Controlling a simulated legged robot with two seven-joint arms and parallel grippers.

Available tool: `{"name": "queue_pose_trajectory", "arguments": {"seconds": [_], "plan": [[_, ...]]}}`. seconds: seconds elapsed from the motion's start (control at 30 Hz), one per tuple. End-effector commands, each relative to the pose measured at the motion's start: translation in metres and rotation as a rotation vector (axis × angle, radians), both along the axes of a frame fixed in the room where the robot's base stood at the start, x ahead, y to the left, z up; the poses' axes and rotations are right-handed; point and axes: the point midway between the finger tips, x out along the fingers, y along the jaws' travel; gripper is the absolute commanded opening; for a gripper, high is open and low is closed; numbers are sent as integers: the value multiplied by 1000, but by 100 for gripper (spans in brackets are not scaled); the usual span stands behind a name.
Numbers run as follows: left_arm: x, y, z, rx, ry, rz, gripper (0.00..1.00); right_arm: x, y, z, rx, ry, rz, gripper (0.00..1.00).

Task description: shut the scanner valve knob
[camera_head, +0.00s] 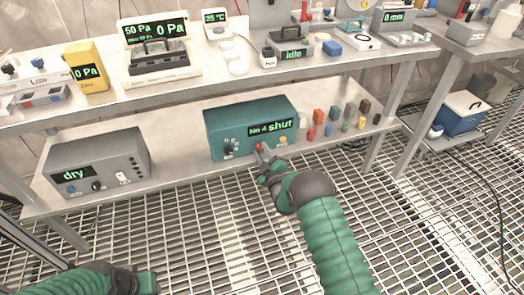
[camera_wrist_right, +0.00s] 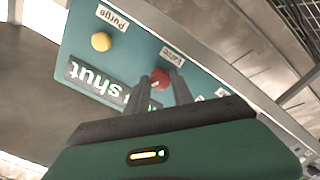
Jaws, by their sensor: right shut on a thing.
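The scanner appears to be the teal box (camera_head: 225,122) on the lower shelf; its display reads "No 4 shut". In the right wrist view the teal panel (camera_wrist_right: 140,50) is upside down, with "shut" on its display. My right gripper (camera_head: 263,152) is at the box's front, its fingers (camera_wrist_right: 160,80) shut on a red knob (camera_wrist_right: 157,84). The small label above that knob is hard to read. A yellow knob (camera_wrist_right: 101,41) labelled "Purge" is apart from the fingers. My left gripper (camera_head: 146,283) is low at the left, away from the box; its fingers are unclear.
A grey box (camera_head: 120,150) reading "dry" stands left on the same shelf (camera_head: 180,172). Several small coloured blocks and bottles (camera_head: 335,115) stand right of the teal box. The upper bench edge (camera_head: 200,85) overhangs behind. The grated floor (camera_head: 190,230) in front is open.

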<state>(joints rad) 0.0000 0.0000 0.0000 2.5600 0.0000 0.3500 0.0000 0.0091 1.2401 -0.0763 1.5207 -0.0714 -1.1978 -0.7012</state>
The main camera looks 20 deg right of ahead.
Motion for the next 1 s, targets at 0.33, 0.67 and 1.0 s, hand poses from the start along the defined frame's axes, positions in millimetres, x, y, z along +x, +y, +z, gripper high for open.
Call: {"name": "queue_pose_trajectory", "arguments": {"seconds": [0.33,0.67,1.0], "plan": [[0,0,7,0,0,0,36,-1,3,-2,-312,-6,5,0],[0,0,9,0,0,0,36,-1,3,-4,-513,-11,5,0],[0,0,9,0,0,0,36,-1,3,-5,-588,-12,7,0]]}}
